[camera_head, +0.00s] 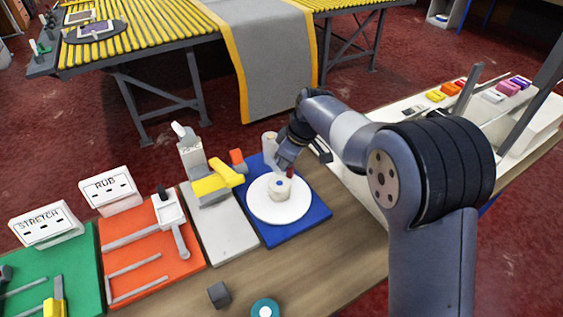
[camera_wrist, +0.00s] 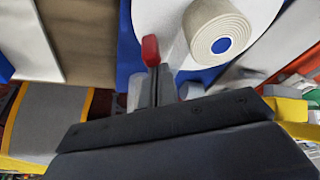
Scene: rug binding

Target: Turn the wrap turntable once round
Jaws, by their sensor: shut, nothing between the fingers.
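The wrap turntable (camera_head: 262,212) is a round white disc on a blue board (camera_head: 313,226). A cream roll (camera_head: 272,196) with a blue centre sits on the disc; it also shows in the wrist view (camera_wrist: 205,38). A red knob (camera_wrist: 151,50) shows close to my fingers in the wrist view, near the disc's edge. My gripper (camera_head: 285,168) is over the far right side of the disc, beside the roll. Its fingers (camera_wrist: 157,88) are shut with nothing between them. I cannot tell whether they touch the knob.
A yellow-handled tool (camera_head: 215,180) stands on a pale board left of the turntable. Orange (camera_head: 130,235) and green (camera_head: 75,270) boards lie further left. A dark cube (camera_head: 220,294) and a teal ring (camera_head: 265,308) lie at the bench front. A yellow-roller conveyor (camera_head: 150,30) stands behind.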

